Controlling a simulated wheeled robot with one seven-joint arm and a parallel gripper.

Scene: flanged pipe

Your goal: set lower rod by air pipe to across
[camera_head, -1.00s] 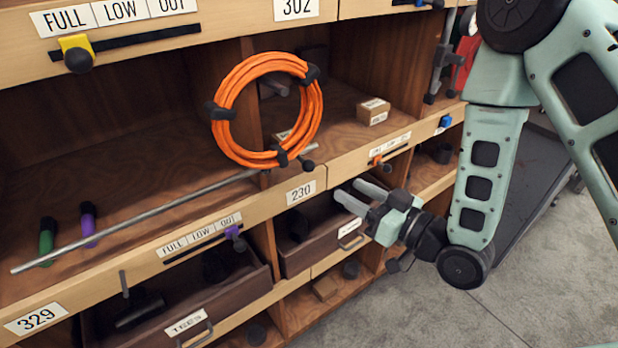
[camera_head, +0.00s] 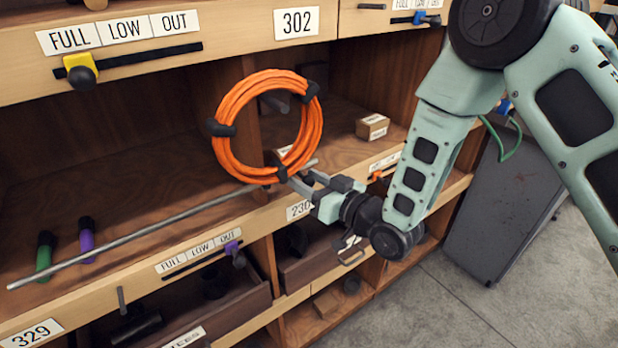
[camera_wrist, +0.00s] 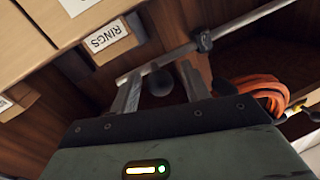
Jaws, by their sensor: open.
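The long silver rod (camera_head: 150,229) lies slantwise across the front of the open bay, from low at the left to its short right end below the orange air pipe coil (camera_head: 228,108). A dark pivot holds it near the right end. In the wrist view the rod (camera_wrist: 245,22) passes just beyond the fingertips, with a black collar on it; the coil (camera_wrist: 262,93) shows at the right. My gripper (camera_head: 299,180) is open and empty, with its fingers at the rod's right end; they also show in the wrist view (camera_wrist: 157,80). Whether they touch the rod is unclear.
A label 230 (camera_head: 299,210) is on the shelf edge close under my gripper. A purple slider (camera_head: 232,247) and an open drawer (camera_head: 235,310) are below the rod. Green (camera_head: 44,255) and purple (camera_head: 87,240) handles stand behind its left part. A small box (camera_head: 372,127) is on the shelf.

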